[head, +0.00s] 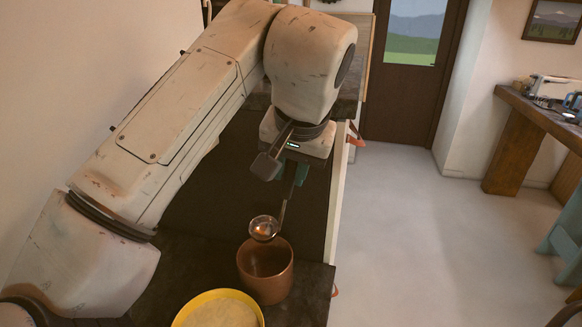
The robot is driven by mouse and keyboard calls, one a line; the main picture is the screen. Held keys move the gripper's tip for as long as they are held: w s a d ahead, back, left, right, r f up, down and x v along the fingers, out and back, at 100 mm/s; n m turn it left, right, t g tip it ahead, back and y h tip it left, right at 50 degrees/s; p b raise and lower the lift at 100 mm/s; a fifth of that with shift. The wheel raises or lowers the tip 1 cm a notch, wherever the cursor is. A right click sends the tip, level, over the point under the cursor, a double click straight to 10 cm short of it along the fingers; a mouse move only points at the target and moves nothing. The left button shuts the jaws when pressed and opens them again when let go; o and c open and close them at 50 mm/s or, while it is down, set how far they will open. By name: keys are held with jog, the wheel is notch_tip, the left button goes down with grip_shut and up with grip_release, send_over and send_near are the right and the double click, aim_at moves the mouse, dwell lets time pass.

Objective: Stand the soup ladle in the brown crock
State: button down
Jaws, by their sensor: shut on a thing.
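The soup ladle (264,229) hangs from my gripper (301,176) with its handle up and its round metal bowl down. The bowl is over the far rim of the brown crock (266,279), and in the picture it overlaps the opening's back edge. I cannot tell how high the bowl is above the rim. My gripper is shut on the ladle's handle; the fingers are small and partly hidden by the wrist. The crock stands upright near the counter's right edge, and its visible inside looks empty.
A yellow bowl (219,312) with pale contents stands in front and left of the crock. The dark counter (308,301) ends just right of the crock, with open floor (400,240) beyond. A wooden table (540,116) stands far right.

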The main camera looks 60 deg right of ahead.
notch_tip(320, 180, down, 14)
jog(key=b, duration=0.9)
jog(key=shift+f+b, duration=0.35)
dwell(0.6)
jog(key=c, duration=0.8)
grip_release()
jog(key=shift+c, duration=0.2)
jog(key=shift+r, duration=0.1)
jog(key=v, duration=1)
jog(key=shift+r, duration=0.3)
jog(key=shift+s+a, duration=0.15)
